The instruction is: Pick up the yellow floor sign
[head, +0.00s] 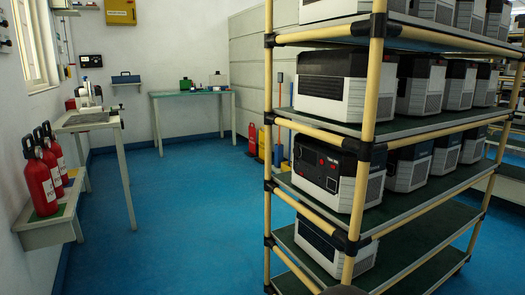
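A narrow upright yellow shape (262,144), which looks like the yellow floor sign, stands on the blue floor at the far end of the room. It is just left of the rack and close to the back wall. It is small in the head view, and no lettering can be read on it. My gripper is not in view. A dark rounded shape shows at the bottom edge, and I cannot tell what it is.
A tall rack (372,105) of grey and black units fills the right side. A red object (252,138) stands beside the yellow shape. Red extinguishers (41,185) sit on a low shelf at left. A green-topped table (190,93) stands at the back. The blue floor (180,215) between is clear.

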